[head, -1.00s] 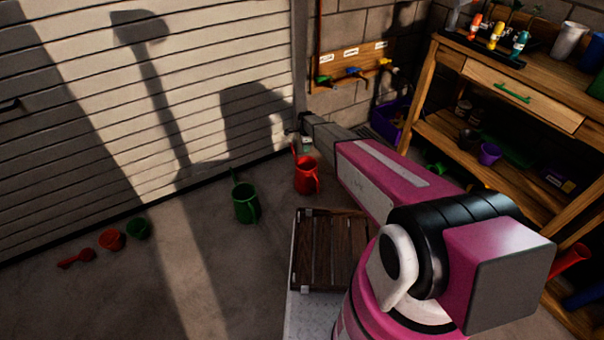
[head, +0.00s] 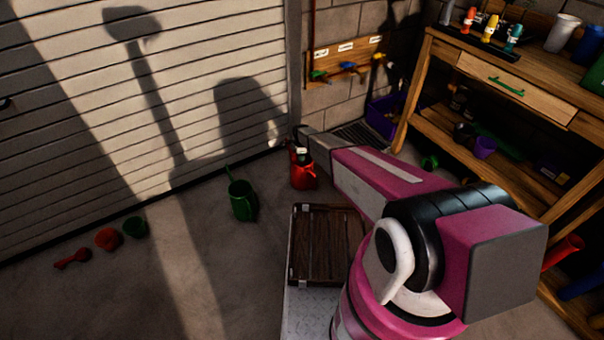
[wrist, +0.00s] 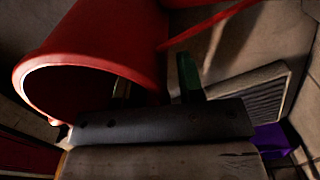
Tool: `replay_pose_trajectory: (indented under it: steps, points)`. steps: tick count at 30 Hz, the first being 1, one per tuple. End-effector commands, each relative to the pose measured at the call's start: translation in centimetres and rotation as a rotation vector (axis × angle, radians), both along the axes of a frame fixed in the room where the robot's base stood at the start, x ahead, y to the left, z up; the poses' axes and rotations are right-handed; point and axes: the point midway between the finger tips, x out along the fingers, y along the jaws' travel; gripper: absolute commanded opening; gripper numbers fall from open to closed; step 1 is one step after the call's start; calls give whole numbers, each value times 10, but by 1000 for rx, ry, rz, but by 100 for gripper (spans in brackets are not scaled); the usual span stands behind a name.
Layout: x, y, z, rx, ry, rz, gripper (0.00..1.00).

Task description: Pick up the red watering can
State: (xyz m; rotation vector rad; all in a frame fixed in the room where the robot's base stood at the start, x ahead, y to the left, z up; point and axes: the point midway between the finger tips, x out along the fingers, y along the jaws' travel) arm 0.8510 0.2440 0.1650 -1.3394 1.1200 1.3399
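The red watering can (head: 303,177) stands on the floor by the shutter door, left of my forearm, in the head view. In the wrist view the red can (wrist: 105,40) fills the upper left, its round mouth facing the camera. A thin red part, maybe its spout, runs to the upper right. My gripper (wrist: 155,85) is open at the rim. One finger shows in the mouth, the other, greenish, outside the wall with a gap to it. In the head view the gripper (head: 302,150) is at the can's top and partly hidden.
A green watering can (head: 242,202) stands left of the red one. Small pots and a red scoop (head: 72,259) lie further left. A wooden slatted crate (head: 327,245) is in front. A workbench (head: 490,80) and purple bin (head: 383,118) are at the right.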

Motion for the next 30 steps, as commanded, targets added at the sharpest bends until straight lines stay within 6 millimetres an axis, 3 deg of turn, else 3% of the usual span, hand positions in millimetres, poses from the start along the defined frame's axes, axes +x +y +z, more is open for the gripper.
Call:
replay_pose_trajectory:
  steps: [7,10,11,30]
  points:
    - [0,0,-3,0,-1,0,35]
    - [0,0,-3,0,-1,0,3]
    - [0,0,-3,0,0,0,0]
    - [0,0,-3,0,1,0,0]
